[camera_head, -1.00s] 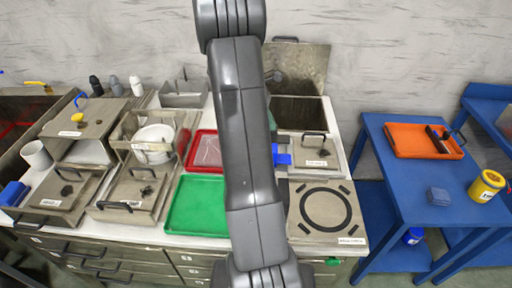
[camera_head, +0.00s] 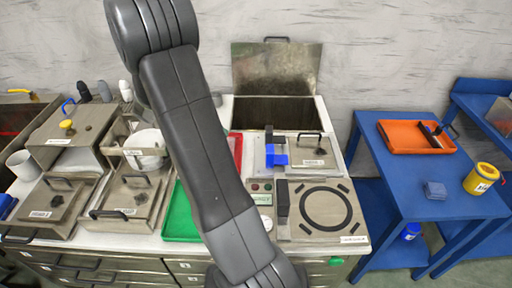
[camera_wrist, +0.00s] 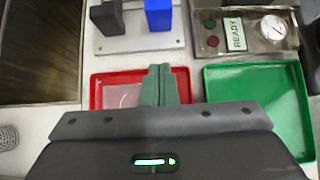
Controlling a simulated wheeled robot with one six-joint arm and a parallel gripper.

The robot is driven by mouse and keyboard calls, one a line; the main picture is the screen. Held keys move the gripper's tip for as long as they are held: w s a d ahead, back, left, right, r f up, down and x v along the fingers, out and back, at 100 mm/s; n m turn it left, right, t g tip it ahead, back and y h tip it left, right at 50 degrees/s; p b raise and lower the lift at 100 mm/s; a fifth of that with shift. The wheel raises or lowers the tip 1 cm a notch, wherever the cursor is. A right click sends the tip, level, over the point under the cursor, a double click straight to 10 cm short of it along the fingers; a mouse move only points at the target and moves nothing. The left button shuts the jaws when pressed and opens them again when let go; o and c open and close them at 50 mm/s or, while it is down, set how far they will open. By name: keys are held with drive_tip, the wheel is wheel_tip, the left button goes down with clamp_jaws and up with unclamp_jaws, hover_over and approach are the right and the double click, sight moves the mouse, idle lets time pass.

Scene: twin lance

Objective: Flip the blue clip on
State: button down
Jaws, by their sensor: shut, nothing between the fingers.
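A bright blue block-like piece (camera_head: 275,157), which looks like the blue clip, is on a light metal plate in the middle of the counter, beside a dark upright block. The blue piece also shows at the top of the wrist view (camera_wrist: 158,14), with the dark block (camera_wrist: 107,17) to its left on the same plate (camera_wrist: 135,43). My gripper (camera_wrist: 160,72) has green fingers, shut together and empty. In the wrist view they appear over the red tray (camera_wrist: 103,90), apart from the blue piece. My arm hides the gripper in the head view.
A green tray (camera_wrist: 258,95) and a panel with buttons, a READY label and a gauge (camera_wrist: 275,27) lie to the right in the wrist view. An open metal bin (camera_head: 275,108) stands behind the plate. A ring-marked plate (camera_head: 326,207) is in front.

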sight(269, 148)
drive_tip(key=x, duration=1)
drive_tip(key=shift+d+f, duration=0.1)
drive_tip(key=shift+d, duration=0.1)
drive_tip(key=d, duration=0.2)
drive_tip(key=shift+d+p, duration=0.25)
drive_tip(key=shift+p, duration=0.1)
drive_tip(key=shift+d, duration=0.55)
drive_tip(key=shift+d, duration=0.1)
drive_tip(key=d, duration=0.3)
drive_tip(key=shift+d, duration=0.25)
drive_tip(key=shift+a, duration=0.1)
